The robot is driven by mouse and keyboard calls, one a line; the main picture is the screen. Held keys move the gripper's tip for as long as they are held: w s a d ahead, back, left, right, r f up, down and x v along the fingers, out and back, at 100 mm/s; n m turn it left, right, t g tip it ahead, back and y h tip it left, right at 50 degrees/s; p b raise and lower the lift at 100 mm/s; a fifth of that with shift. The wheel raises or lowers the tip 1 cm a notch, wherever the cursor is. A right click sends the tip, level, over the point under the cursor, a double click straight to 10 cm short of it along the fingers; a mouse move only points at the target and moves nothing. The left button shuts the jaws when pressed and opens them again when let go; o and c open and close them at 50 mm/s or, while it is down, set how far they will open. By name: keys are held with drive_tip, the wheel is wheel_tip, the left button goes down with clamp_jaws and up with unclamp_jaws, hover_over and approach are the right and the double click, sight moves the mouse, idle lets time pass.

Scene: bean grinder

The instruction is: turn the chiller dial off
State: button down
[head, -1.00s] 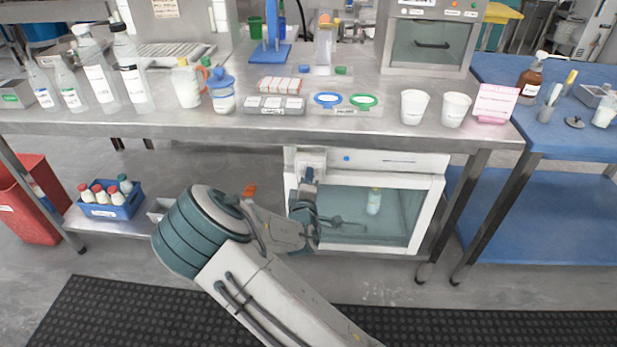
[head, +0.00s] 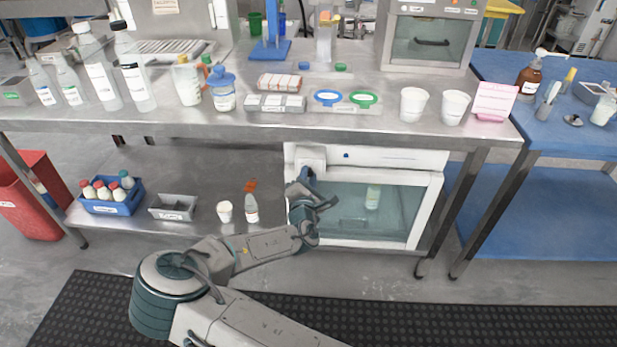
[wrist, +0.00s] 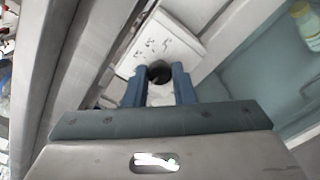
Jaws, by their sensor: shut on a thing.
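The chiller (head: 432,200) is a white-framed box with a glass door under the steel bench. Its dial (wrist: 159,72) is a dark round knob on a pale marked plate (wrist: 165,45) in the wrist view. My gripper (wrist: 160,78) has its two blue fingers shut on the dial, one on each side. In the head view my gripper (head: 307,174) is at the chiller's upper left, and the dial is hidden behind it. Which mark the dial points to is too small to tell.
The steel bench top (head: 200,122) overhangs the chiller closely. A bottle (head: 373,196) stands inside behind the glass. On the lower shelf to the left are a spray bottle (head: 251,205), a white cup (head: 224,211), a grey tray (head: 172,208) and a blue crate (head: 112,205).

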drive_tip(key=shift+f+n, duration=0.1)
drive_tip(key=shift+n, duration=0.8)
drive_tip(key=c, duration=1.2)
unclamp_jaws()
drive_tip(key=shift+s, duration=0.1)
drive_tip(key=s, duration=1.3)
drive_tip(key=shift+s+a+p, duration=0.25)
drive_tip(key=shift+s+p, duration=0.1)
drive_tip(key=shift+p, duration=0.05)
drive_tip(key=shift+d, duration=0.1)
